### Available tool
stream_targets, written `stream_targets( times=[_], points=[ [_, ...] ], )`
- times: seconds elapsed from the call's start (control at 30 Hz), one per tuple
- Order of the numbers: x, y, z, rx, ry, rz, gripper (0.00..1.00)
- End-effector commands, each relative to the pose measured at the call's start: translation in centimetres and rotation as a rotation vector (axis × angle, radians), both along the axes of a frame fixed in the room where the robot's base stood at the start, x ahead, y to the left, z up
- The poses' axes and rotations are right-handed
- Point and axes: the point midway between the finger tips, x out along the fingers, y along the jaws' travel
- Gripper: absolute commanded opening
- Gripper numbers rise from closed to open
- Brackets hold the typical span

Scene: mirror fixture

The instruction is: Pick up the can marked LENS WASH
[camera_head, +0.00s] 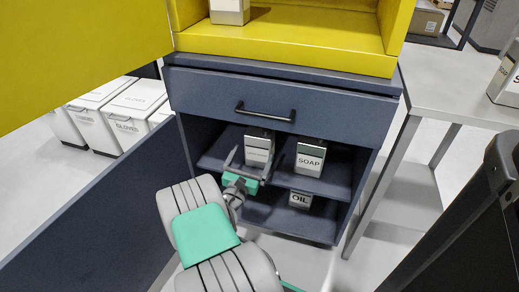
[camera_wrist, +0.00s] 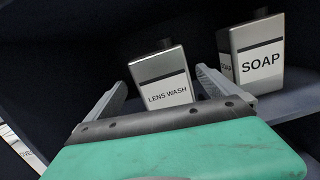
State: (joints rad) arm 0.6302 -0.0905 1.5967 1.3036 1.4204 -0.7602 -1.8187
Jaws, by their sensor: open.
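The LENS WASH can (camera_wrist: 163,80) is a metal can with a white label and a dark cap. It stands on the shelf inside the open dark blue cabinet, and it also shows in the head view (camera_head: 259,147). My gripper (camera_wrist: 158,92) is open, with one finger on each side of the can in the wrist view. In the head view my gripper (camera_head: 246,153) reaches into the cabinet in front of the can. I cannot tell how far the fingertips reach along its sides. The can's lower part is hidden behind the gripper in the wrist view.
A SOAP can (camera_wrist: 258,60) stands close to the right on the same shelf (camera_head: 327,187). An OIL can (camera_head: 300,199) is on the level below. The open cabinet door (camera_head: 95,215) is at left. A drawer (camera_head: 290,113) is above.

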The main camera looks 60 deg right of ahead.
Motion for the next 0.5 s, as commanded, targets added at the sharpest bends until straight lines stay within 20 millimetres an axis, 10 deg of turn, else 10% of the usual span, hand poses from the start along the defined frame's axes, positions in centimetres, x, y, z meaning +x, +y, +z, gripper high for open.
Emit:
stream_targets(
  times=[0.5],
  points=[
    [0.2, -3.6, 0.6, -0.041, 0.094, 0.007, 1.0]
  ],
)
